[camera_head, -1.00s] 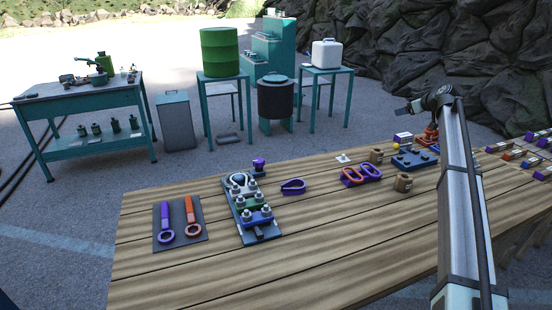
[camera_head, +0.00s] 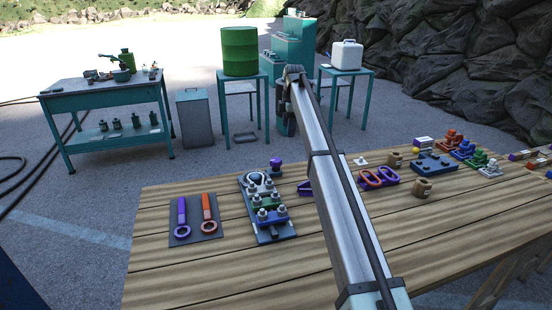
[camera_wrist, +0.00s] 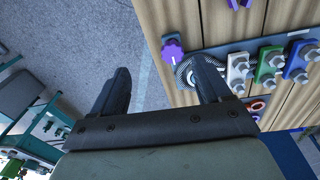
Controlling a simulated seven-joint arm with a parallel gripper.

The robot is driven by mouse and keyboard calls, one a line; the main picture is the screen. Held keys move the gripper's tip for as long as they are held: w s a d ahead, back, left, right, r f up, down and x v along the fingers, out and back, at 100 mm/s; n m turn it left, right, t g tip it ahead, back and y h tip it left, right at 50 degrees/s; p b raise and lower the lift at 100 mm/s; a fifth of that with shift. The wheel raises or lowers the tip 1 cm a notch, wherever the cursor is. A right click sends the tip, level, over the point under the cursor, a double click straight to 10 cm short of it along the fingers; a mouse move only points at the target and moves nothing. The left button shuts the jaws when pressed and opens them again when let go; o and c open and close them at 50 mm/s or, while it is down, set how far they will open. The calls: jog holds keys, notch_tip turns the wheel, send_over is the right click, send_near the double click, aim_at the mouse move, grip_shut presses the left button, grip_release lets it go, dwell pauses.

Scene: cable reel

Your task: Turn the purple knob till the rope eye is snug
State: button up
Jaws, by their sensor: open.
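The purple knob (camera_head: 276,163) stands at the far end of a dark board (camera_head: 274,238) on the wooden table. In the wrist view the purple knob (camera_wrist: 172,49) shows from above, just beyond and between my fingertips. The grey rope eye (camera_head: 256,178) lies at the board's far end beside the knob. In the wrist view the rope eye (camera_wrist: 182,72) is partly hidden by my right finger. How snug it is cannot be told. My gripper (camera_wrist: 160,72) is open and empty, its fingers apart from the knob. In the head view my arm hides it.
White, green and blue clamps (camera_head: 268,199) with bolts line the board. A mat (camera_head: 190,232) with purple and orange wrenches lies left of it. Purple and orange loops (camera_head: 370,180) and a blue block (camera_head: 432,166) lie to the right. The front tabletop is clear.

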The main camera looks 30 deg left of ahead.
aim_at(276, 160)
jog(key=s+a+n+h, duration=0.1)
jog(key=s+a, duration=0.3)
jog(key=f, duration=1.3)
jog(key=shift+w+d+f, duration=0.15)
jog(key=shift+d+f, duration=0.05)
jog(key=shift+f, duration=0.05)
jog(key=c, duration=1)
